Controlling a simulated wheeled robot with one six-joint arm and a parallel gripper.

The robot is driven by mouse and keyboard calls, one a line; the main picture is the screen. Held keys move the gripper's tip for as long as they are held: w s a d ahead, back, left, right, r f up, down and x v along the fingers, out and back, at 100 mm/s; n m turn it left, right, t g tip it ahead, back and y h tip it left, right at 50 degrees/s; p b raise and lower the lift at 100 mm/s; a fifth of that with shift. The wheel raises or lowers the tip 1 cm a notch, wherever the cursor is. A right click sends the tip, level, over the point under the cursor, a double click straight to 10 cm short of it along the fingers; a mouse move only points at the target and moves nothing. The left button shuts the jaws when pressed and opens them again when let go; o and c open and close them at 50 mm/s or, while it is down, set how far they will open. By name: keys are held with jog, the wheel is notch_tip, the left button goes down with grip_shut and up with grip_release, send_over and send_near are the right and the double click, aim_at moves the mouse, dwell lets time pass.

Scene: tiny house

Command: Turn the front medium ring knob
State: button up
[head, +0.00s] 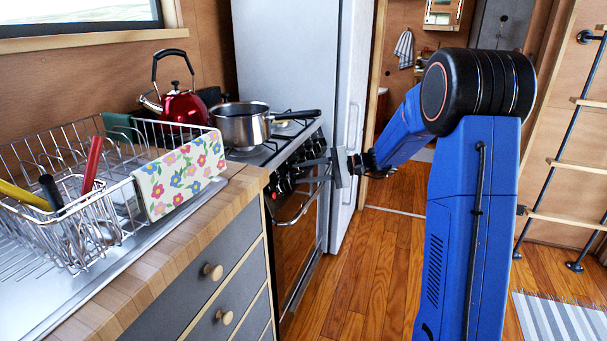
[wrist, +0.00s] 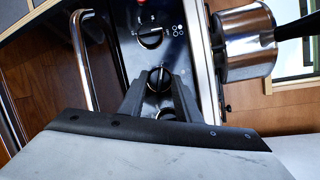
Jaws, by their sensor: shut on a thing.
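The stove's black front panel (wrist: 133,45) carries a row of round black knobs. In the wrist view my gripper's fingertips (wrist: 158,78) are on either side of one knob (wrist: 160,76), shut on it. I cannot read its marking to tell which ring it serves. Another knob (wrist: 150,39) is beyond it, and a further one (wrist: 167,114) is partly hidden between my fingers. In the head view my gripper (head: 306,170) reaches the panel from the right, and its tips hide part of the knob row (head: 285,186).
A steel pot (head: 241,125) with a black handle and a red kettle (head: 184,104) stand on the hob. The oven handle (head: 294,211) runs below the knobs. A dish rack (head: 105,235) is on the counter at left. The wooden floor (head: 383,245) before the stove is clear.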

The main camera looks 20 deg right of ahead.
jog(key=o, duration=1)
jog(key=v, duration=1.7)
jog(key=shift+s+d, duration=0.15)
